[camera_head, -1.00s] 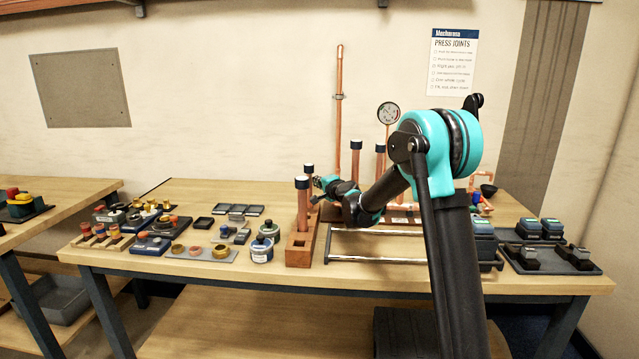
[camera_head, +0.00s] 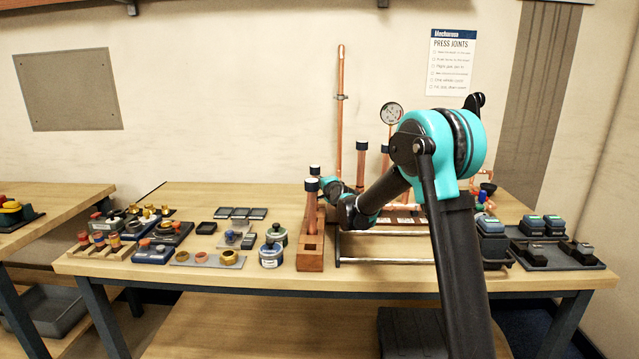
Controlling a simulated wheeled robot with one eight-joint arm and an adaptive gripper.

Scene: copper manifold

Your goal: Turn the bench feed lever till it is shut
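I cannot make out the bench feed lever for certain; my arm covers much of the pipework at the right of the bench. My gripper (camera_head: 328,185) is at the far end of my arm, behind the capped copper pipes at the bench's middle. Its fingertips are hidden by the front pipe (camera_head: 311,215), so I cannot tell whether it is open or shut, or touching anything. A small blue and red part (camera_head: 481,201) shows just right of my arm; its kind is unclear.
The copper manifold has a round gauge (camera_head: 391,113) and a tall pipe (camera_head: 339,125). A wooden block (camera_head: 311,255) holds the front pipes. Jars (camera_head: 271,255), fittings and small trays crowd the bench's left. A dark tray (camera_head: 590,263) with tools lies at right. Bare wood (camera_head: 185,200) shows back left.

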